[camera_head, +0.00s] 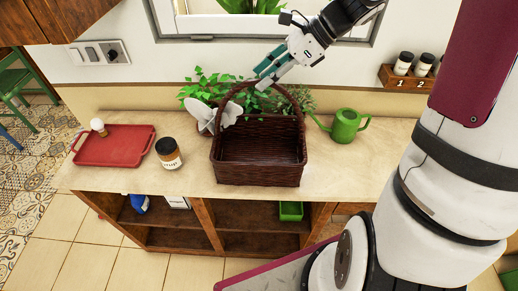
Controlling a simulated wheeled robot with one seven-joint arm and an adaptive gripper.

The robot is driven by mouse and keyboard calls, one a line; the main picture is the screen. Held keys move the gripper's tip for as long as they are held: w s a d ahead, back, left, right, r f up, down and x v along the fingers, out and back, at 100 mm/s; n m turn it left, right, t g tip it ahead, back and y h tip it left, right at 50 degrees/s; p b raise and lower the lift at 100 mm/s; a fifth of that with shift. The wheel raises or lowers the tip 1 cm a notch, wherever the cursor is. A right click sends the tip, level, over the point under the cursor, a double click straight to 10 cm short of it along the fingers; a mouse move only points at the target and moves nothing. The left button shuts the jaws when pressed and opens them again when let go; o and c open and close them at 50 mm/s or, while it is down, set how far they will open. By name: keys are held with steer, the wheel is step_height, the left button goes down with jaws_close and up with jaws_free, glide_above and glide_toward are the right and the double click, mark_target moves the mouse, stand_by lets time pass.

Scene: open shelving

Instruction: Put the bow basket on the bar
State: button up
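The bow basket (258,172) is dark brown wicker with a tall arched handle and a pale bow (215,117) at its left side. It stands upright on the light wooden counter, which appears to be the bar (336,178), near its front edge. My gripper (262,80) is above and behind the basket, at the top of the handle. Its greenish fingers lie close to the handle. I cannot tell whether they touch or grip it.
A red tray (115,147) with a small pale-topped item (98,126) and a labelled jar (168,153) are left of the basket. A green watering can (345,126) is right, plants (208,89) behind. Numbered jars (403,63) sit on a wall rack (400,83). Open shelves are below.

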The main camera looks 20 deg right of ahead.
steer(key=shift+p+x, duration=0.5)
steer(key=shift+x, duration=2.5)
steer(key=shift+s, duration=0.15)
jaws_close()
